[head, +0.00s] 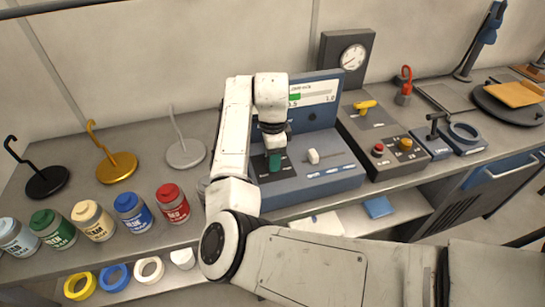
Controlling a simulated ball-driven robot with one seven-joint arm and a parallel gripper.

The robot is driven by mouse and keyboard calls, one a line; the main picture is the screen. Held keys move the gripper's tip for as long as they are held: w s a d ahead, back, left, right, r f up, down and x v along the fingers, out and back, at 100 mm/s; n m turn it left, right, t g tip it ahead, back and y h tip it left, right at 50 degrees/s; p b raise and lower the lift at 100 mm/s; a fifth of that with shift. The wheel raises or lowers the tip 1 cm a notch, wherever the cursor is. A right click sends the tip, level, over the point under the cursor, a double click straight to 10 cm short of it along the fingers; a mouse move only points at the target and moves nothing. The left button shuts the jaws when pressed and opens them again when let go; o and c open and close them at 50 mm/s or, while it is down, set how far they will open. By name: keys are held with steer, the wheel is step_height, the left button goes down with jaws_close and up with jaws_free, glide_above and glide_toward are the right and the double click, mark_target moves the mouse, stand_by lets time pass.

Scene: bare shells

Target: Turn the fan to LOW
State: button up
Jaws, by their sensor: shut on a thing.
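My gripper (273,148) reaches down over the left part of a blue console (330,181) and is shut on a green knob-like part (275,163), which stands on a dark plate there. The fingers and the wrist above hide part of it. The console has a white knob (313,156) to the right of my gripper and an upright back panel with a display (313,95) showing a green bar. Small labels run along the console's front, too small to read. I cannot tell which control is marked for the fan, or where LOW is.
Right of the console, a dark panel (400,165) carries a yellow lever (365,105) and red and yellow buttons, with a gauge (352,57) behind. Labelled jars (95,221) and hook stands (117,167) are on the left. Rings (116,277) lie on a lower shelf.

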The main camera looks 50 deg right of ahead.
steer(key=shift+m, duration=1)
steer(key=o, duration=1.1)
steer(key=shift+c, duration=0.2)
step_height(320, 180, up, 11)
steer(key=b, duration=0.1)
steer(key=shift+f, duration=0.1)
